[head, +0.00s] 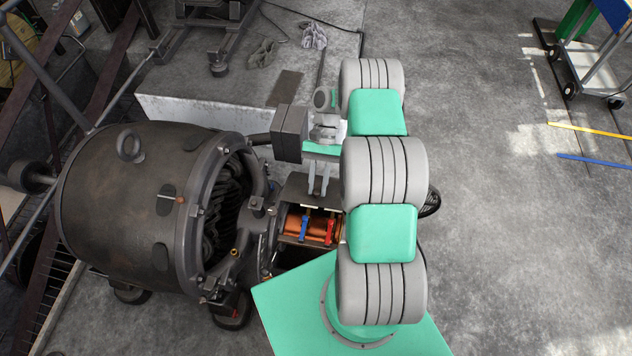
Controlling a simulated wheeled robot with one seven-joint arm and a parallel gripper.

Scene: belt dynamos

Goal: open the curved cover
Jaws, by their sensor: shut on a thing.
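The dynamo (135,200) is a large dark, worn metal drum at the left, with its open end facing right. The curved cover (293,188) seems to be the dark panel just beyond the copper commutator (296,222); its outline is partly hidden by my arm. My gripper (318,192) points down with its two pale fingers at this panel and is shut on it, apparently at its edge. The exact contact is too small to see. The copper shows below the panel, with a blue holder (304,229) and a red holder (330,232) over it.
A dark block (290,133) stands close to the left of my gripper. A lifting eye (130,145) tops the drum. Gloves (314,36) lie on the floor behind. A wheeled cart (590,65) stands at the far right; the floor between is mostly clear.

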